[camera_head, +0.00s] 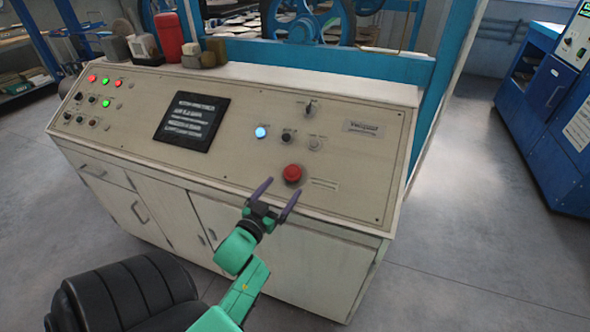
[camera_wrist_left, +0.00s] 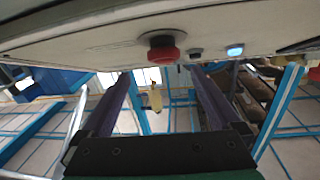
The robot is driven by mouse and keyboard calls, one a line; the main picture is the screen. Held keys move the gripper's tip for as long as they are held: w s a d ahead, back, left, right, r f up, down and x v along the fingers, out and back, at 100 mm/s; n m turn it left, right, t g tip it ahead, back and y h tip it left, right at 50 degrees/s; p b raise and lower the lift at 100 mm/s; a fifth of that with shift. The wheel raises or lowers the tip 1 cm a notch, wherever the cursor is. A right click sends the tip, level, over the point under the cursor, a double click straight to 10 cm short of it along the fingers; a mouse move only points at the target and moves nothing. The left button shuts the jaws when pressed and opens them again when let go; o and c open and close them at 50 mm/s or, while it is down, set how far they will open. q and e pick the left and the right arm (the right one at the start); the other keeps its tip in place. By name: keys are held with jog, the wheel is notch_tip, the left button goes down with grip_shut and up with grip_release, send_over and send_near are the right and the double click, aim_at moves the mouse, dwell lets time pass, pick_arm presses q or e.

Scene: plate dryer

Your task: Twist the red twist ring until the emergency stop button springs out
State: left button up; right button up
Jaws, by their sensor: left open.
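The red emergency stop button with its twist ring (camera_head: 292,173) sits on the sloped cream control panel (camera_head: 240,165), near its lower right part. It also shows in the left wrist view (camera_wrist_left: 163,52), at the top middle, seen from the side. My left gripper (camera_head: 275,192) is in front of the panel's lower edge, just below and left of the button. Its two purple fingers (camera_wrist_left: 160,88) are spread apart with nothing between them, and the button lies past their tips. The gripper is apart from the button. My right gripper is in neither view.
A dark screen (camera_head: 191,122) and a lit blue button (camera_head: 261,132) are on the panel. A red cylinder (camera_head: 168,36) and several small blocks stand on the cabinet's top back edge. A blue cabinet (camera_head: 545,120) stands at the far right, with clear floor between.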

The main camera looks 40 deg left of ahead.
aim_at(289, 175)
pick_arm(q)
jog(key=x, duration=0.5)
jog(key=a+x, duration=0.1)
jog(key=x, duration=0.1)
jog(key=shift+w+f+p, duration=0.1)
jog(key=shift+w+p, duration=0.1)
jog(key=shift+p, duration=0.2)
jog(key=shift+w+d, duration=0.1)
jog(key=shift+w, duration=0.35)
jog(key=shift+s, duration=0.1)
jog(key=shift+c, duration=0.4)
jog(key=c, duration=1.3)
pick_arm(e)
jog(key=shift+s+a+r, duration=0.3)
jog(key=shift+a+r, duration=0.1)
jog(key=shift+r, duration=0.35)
pick_arm(q)
jog(key=shift+h, duration=0.3)
